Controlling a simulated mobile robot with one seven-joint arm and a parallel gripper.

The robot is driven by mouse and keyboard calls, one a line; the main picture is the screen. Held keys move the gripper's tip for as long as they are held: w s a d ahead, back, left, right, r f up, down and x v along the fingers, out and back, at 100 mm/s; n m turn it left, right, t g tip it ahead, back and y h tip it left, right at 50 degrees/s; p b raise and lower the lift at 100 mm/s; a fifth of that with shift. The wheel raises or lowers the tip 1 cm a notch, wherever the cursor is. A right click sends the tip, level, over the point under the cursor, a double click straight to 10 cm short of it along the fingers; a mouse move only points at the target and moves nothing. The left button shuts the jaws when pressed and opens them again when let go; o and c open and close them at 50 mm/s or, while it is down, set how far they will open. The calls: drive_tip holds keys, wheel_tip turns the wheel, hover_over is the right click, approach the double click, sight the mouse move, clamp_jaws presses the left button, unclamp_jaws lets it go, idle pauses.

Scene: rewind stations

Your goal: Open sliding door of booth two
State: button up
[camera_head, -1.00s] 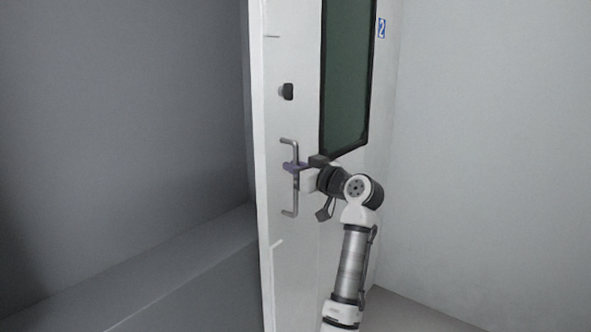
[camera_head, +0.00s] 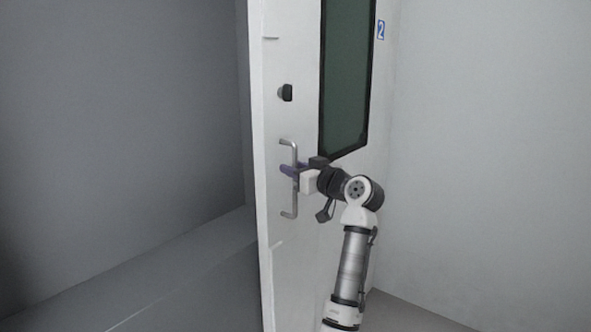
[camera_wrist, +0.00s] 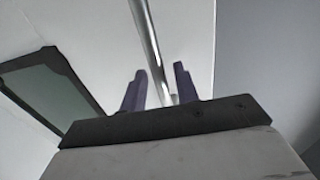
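The white door (camera_head: 290,240) of booth two stands upright in the head view, with a dark green window (camera_head: 345,85) and a blue label "2" (camera_head: 381,29) to its right. A vertical metal bar handle (camera_head: 291,207) is on the door near its left edge. My gripper (camera_head: 289,170) is at the handle's middle. In the wrist view, the handle bar (camera_wrist: 148,40) runs between the two purple fingers of my gripper (camera_wrist: 160,88). The fingers are apart, with a visible gap on the left side of the bar. Contact on the right side is unclear.
A dark knob (camera_head: 286,92) sits on the door above the handle. A grey wall (camera_head: 110,120) and a low ledge (camera_head: 190,265) lie left of the door. A pale plain wall (camera_head: 490,150) stands to the right.

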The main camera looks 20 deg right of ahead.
drive_tip(key=shift+s, duration=0.1)
drive_tip(key=b+v, duration=0.3)
drive_tip(key=v, duration=1)
drive_tip(key=shift+s, duration=0.3)
drive_tip(key=shift+d, duration=0.1)
